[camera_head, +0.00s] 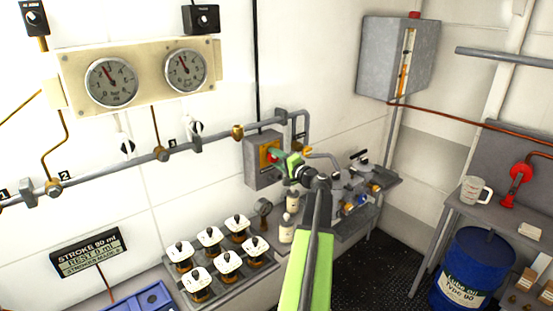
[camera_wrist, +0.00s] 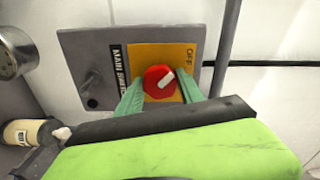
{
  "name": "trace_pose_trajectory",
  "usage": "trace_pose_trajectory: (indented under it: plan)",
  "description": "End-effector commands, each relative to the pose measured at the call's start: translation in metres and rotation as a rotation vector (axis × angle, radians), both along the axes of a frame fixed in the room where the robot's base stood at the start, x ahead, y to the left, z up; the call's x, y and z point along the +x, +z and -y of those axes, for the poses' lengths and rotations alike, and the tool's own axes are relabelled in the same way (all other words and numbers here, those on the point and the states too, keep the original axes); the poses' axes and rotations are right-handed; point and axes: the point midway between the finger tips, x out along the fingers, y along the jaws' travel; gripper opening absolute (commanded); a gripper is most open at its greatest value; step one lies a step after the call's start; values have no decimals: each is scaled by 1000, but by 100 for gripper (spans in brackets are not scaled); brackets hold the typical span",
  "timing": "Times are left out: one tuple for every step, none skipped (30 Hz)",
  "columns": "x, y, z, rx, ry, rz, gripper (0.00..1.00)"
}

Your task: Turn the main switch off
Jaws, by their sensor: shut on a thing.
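The main switch is a grey box (camera_head: 263,170) on the white wall with a yellow plate and a red knob (camera_wrist: 154,83). In the wrist view, the grey box face (camera_wrist: 92,62) carries a black "MAIN SWITCH" label, and the yellow plate (camera_wrist: 160,55) has "OFF" printed at its right side. The knob's white mark slants up and right, roughly toward "OFF". My gripper (camera_wrist: 162,91) has its green fingers on either side of the knob, shut on it. In the head view, my gripper (camera_head: 280,157) reaches the box front and partly hides the knob.
A horizontal pipe (camera_head: 105,170) with valves runs left of the box. A bench with fittings (camera_head: 355,195) is close to the right. A blue drum (camera_head: 467,270) stands farther right.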

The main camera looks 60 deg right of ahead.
Motion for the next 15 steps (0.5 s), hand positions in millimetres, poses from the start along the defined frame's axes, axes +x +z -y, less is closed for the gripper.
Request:
trace_pose_trajectory:
  plan:
    - [-1,0,1,-2,-2,-1,4]
    - [-1,0,1,-2,-2,-1,4]
    - [-1,0,1,-2,-2,-1,4]
    - [-1,0,1,-2,-2,-1,4]
    - [-1,0,1,-2,-2,-1,4]
    - [-1,0,1,-2,-3,-1,4]
    - [-1,0,1,-2,-3,-1,4]
    - [-1,0,1,-2,-3,-1,48]
    - [-1,0,1,-2,-3,-1,54]
    - [-1,0,1,-2,-2,-1,58]
    - [-1,0,1,-2,-2,-1,62]
    - [-1,0,1,-1,-2,-1,66]
    - [-1,0,1,-1,-2,-1,66]
    - [-1,0,1,-1,-2,-1,66]
    - [-1,0,1,-1,-2,-1,66]
